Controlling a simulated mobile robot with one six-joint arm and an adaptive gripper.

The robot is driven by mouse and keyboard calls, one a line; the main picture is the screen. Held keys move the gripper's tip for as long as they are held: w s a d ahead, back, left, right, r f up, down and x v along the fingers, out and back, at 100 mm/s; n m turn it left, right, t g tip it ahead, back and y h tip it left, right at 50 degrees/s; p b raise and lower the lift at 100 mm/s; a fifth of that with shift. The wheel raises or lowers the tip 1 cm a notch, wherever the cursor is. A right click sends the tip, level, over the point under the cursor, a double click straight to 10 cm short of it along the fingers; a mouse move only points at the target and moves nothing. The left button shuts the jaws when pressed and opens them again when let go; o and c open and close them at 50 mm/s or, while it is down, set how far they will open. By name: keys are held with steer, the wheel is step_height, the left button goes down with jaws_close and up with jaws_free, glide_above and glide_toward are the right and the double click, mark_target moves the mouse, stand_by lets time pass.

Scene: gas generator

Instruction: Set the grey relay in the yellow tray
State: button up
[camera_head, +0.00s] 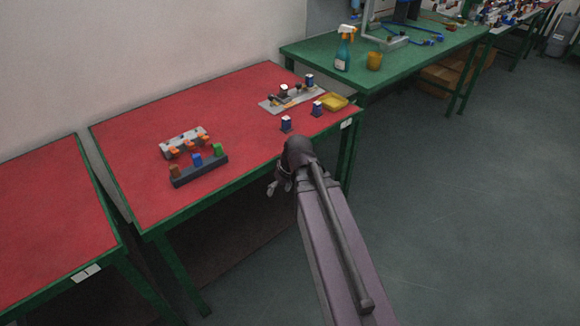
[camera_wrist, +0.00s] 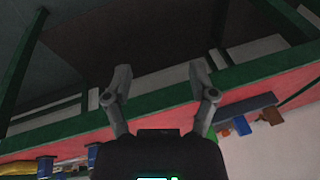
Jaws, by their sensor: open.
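The yellow tray (camera_head: 334,102) lies at the right end of the red table, near its edge. Similar blocks (camera_head: 309,80) are on or by a grey plate (camera_head: 270,106). Which one is the grey relay I cannot tell. My gripper (camera_head: 279,186) is open and empty at the table's front edge, apart from the blocks. Its two fingers (camera_wrist: 161,82) are spread in the wrist view, which looks tilted towards the green table edge.
A dark rack (camera_head: 199,172) with brown, blue and green pieces and a white holder (camera_head: 183,141) with orange parts occupy the table's left-middle. A green table (camera_head: 410,62) behind bears a spray bottle (camera_head: 344,50) and a yellow cup (camera_head: 374,61). The red table's back is clear.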

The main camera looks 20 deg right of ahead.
steer(key=s+a+m+g+h, duration=0.1)
steer(key=s+a+g+h, duration=0.1)
steer(key=s, duration=0.3)
steer(key=shift+a+f+m+h, duration=0.4)
steer(key=shift+a+f+h, duration=0.1)
steer(key=shift+a, duration=0.3)
steer(key=shift+c, duration=1.1)
steer(key=shift+s, duration=0.1)
